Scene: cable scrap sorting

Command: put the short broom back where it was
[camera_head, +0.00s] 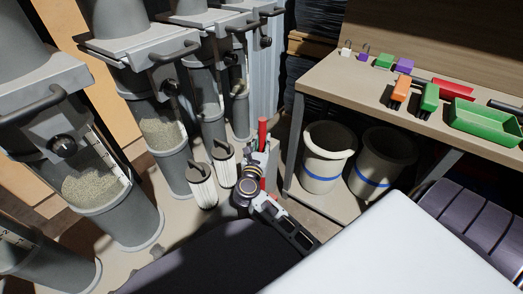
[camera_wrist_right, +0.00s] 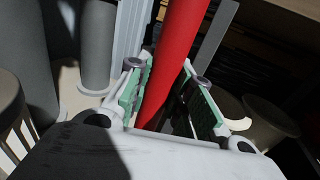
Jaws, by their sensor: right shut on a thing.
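The short broom shows as a red handle (camera_head: 262,134) standing near upright between the filter cartridges and the workbench. My right gripper (camera_head: 259,180) is low beside the handle, seen from above and partly hidden by its own wrist. In the right wrist view the red handle (camera_wrist_right: 179,45) passes between the two green-padded fingers of my right gripper (camera_wrist_right: 163,88), which is shut on it. The broom's head is hidden in both views. A pale grey upright box or holder (camera_head: 272,153) stands right by the handle. My left gripper is not in view.
Two white pleated filters (camera_head: 202,187) stand left of the handle, near tall grey hopper cylinders (camera_head: 164,135). Two pale buckets with blue bands (camera_head: 322,170) stand under the workbench (camera_head: 340,82) to the right. A green tray (camera_head: 484,122) lies on the bench. Room around the handle is narrow.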

